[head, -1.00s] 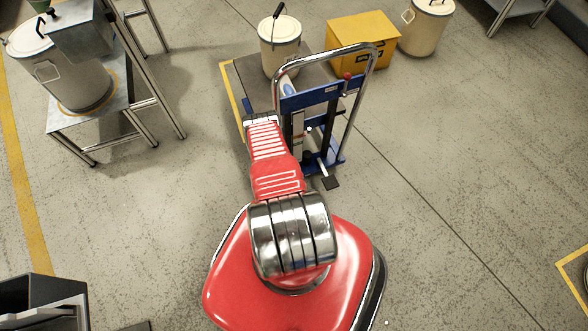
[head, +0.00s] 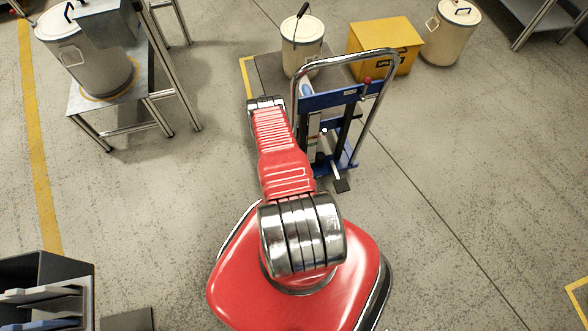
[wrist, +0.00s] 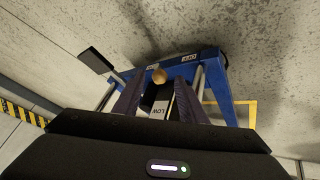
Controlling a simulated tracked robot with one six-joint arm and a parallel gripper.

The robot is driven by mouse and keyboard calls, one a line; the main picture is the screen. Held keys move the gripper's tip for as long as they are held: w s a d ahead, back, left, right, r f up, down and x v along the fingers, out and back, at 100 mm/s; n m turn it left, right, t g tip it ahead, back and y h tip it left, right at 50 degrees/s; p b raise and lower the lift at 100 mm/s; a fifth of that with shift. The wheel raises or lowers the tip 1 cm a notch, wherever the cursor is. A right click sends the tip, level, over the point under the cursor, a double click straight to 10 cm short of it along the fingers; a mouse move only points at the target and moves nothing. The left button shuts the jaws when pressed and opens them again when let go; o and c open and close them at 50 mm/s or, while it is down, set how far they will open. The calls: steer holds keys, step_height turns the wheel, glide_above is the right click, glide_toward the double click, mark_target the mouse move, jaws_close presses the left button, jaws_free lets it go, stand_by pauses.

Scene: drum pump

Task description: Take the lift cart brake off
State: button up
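The lift cart (head: 326,99) has a blue frame, a tall chrome push handle, a red knob and a dark foot pedal low at the front. In the wrist view, its blue bar (wrist: 215,90) carries an "OFF" label on the right and a smaller, unreadable label on the left. A tan ball knob (wrist: 159,75) stands by this bar; I cannot tell for sure that it is the brake. My gripper (wrist: 155,90) is open, its dark fingers apart with the knob just beyond and between them. A plate marked "LOW" shows between the fingers. The gripper's tips are hidden in the head view.
A lidded pail (head: 302,50) stands on the cart's platform. A yellow box (head: 388,48) and a cream drum (head: 450,35) stand behind. A metal stand (head: 105,115) with a drum is at left. The floor to the right is clear.

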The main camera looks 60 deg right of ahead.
steer(key=v, duration=0.8)
steer(key=shift+a+r, duration=0.15)
steer(key=shift+r, duration=0.1)
steer(key=shift+c, duration=0.5)
